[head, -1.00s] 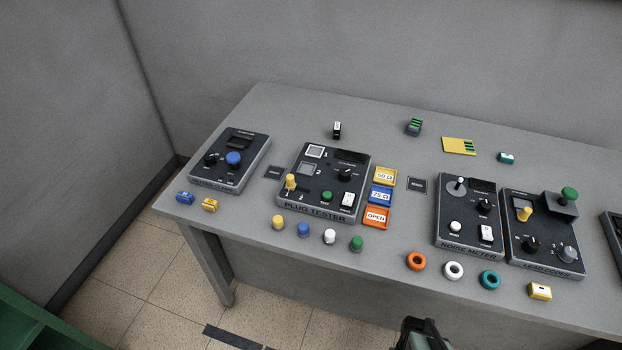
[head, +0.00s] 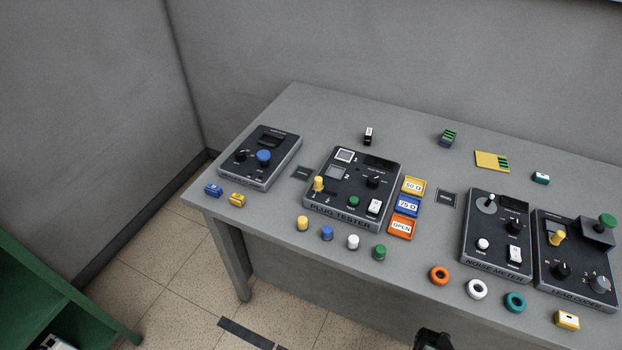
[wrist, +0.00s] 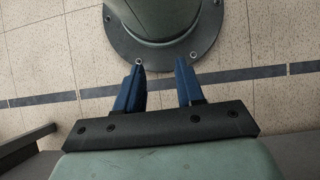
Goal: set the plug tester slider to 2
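The plug tester (head: 352,190) is a dark box with a sloped top, near the middle of the grey table in the head view. Its slider has a yellow knob (head: 319,184) at the left of the panel, by small white marks too small to read. A black dial, a green button and a white rocker switch sit to its right. My gripper shows in the wrist view (wrist: 160,82) with two blue fingers apart and nothing between them. It points down over the floor and my own round base. In the head view only a dark part of my arm shows at the bottom edge, well short of the table.
The noise meter (head: 497,235) and another box (head: 577,262) stand to the right, and a box with a blue knob (head: 258,158) to the left. Coloured caps, rings and labelled plates surround the tester. A green shelf (head: 50,300) stands at lower left.

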